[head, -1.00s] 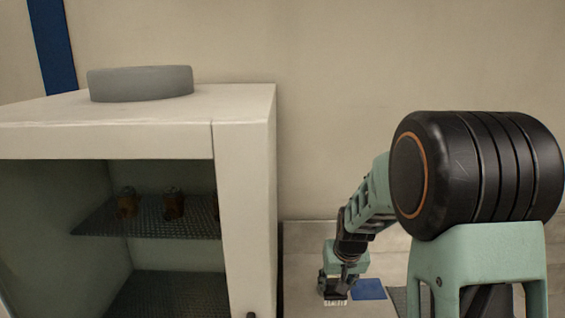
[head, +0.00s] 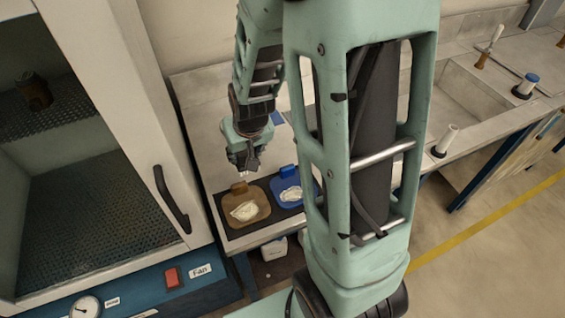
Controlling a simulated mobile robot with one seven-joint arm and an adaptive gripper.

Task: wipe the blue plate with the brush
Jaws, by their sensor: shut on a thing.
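The blue plate (head: 277,185) lies on a dark mat at the bench's front, with a white patch of material on it. My arm link hides part of its right side. A brown plate (head: 262,212) with a larger white patch lies just left of it. My gripper (head: 243,168) is pointed down above the back edge of the brown plate, to the left of the blue plate. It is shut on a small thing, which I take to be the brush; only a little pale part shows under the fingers.
A fume cabinet (head: 140,140) with a handle stands close on the left. A sink (head: 470,90) and bench fittings lie to the right. A blue flat item (head: 278,118) lies behind the plates. A white container (head: 272,247) is below the bench edge.

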